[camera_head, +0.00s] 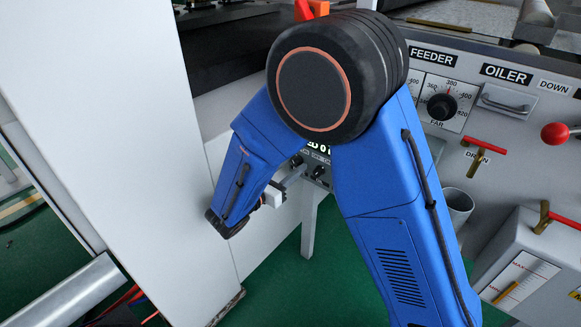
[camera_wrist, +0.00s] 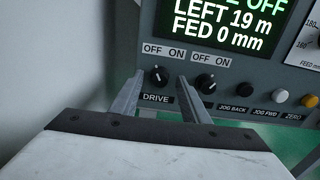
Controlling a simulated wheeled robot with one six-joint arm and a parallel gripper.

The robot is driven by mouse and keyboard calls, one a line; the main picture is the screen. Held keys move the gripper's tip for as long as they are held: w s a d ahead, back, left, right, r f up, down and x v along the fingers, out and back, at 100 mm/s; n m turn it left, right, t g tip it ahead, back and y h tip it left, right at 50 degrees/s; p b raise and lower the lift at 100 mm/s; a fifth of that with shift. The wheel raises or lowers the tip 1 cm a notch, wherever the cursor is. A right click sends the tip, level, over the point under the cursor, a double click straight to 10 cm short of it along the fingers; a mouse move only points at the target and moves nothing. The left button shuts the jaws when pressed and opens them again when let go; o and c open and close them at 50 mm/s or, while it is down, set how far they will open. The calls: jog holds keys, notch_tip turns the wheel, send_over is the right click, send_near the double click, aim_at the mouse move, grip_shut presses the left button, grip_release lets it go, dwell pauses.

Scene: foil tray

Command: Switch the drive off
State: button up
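The DRIVE knob (camera_wrist: 159,76) is a dark rotary switch with OFF at upper left and ON at upper right in the wrist view. Its white mark appears to lean toward OFF. My gripper (camera_wrist: 161,82) is open, with one grey finger on either side of this knob; I cannot tell whether either finger touches it. In the head view my gripper (camera_head: 292,176) reaches the control panel (camera_head: 318,171), largely hidden behind my blue arm. The display (camera_wrist: 228,22) reads "OFF" at its cut-off top line, then "LEFT 19 m" and "FED 0 mm".
A second OFF/ON knob (camera_wrist: 205,83) stands close to the right finger. JOG BACK (camera_wrist: 242,88), JOG FWD (camera_wrist: 281,95) and ZERO (camera_wrist: 309,101) buttons line the panel further right. A pale wall (camera_head: 110,100) stands left of my arm. Red-handled levers (camera_head: 484,146) are to the right.

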jog(key=shift+s+a, duration=0.1)
jog(key=v, duration=1.7)
jog(key=shift+s+a, duration=0.1)
